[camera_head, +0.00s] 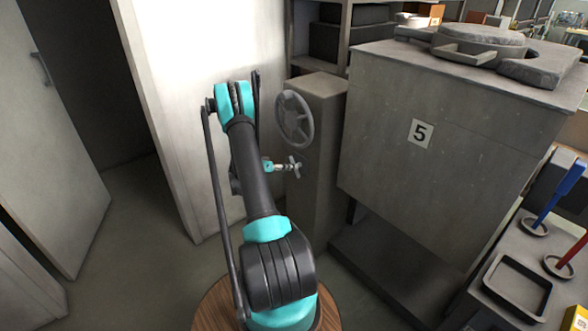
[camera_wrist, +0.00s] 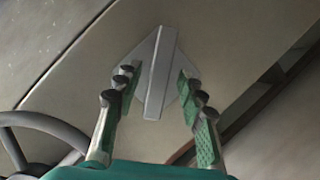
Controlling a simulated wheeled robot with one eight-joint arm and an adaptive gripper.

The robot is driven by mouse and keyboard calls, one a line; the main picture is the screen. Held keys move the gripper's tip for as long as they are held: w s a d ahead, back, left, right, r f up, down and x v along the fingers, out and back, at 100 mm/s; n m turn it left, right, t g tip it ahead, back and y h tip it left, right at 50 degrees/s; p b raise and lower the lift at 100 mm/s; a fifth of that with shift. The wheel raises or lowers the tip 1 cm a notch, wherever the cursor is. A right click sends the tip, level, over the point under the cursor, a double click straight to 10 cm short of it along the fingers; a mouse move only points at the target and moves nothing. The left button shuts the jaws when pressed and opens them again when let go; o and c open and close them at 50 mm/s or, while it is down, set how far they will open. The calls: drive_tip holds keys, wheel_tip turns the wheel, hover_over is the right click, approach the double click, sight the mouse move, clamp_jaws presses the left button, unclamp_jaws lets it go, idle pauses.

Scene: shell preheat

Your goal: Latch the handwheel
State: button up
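The grey spoked handwheel (camera_head: 295,118) is mounted on the side of a tall grey pillar (camera_head: 320,155). Part of its rim also shows at the lower left of the wrist view (camera_wrist: 42,120). My gripper (camera_head: 292,167) is just below the handwheel, in front of the pillar. In the head view the latch is not clearly visible.
A large grey cabinet (camera_head: 440,140) marked 5 stands right of the pillar. A white wall panel (camera_head: 185,100) is on the left. A bench with a black tray (camera_head: 515,287) and coloured handles is at the lower right. The floor at the left is free.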

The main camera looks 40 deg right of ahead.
drive_tip(key=shift+x, duration=1.35)
drive_tip(key=shift+d, duration=0.1)
drive_tip(key=shift+c, duration=0.2)
clamp_jaws()
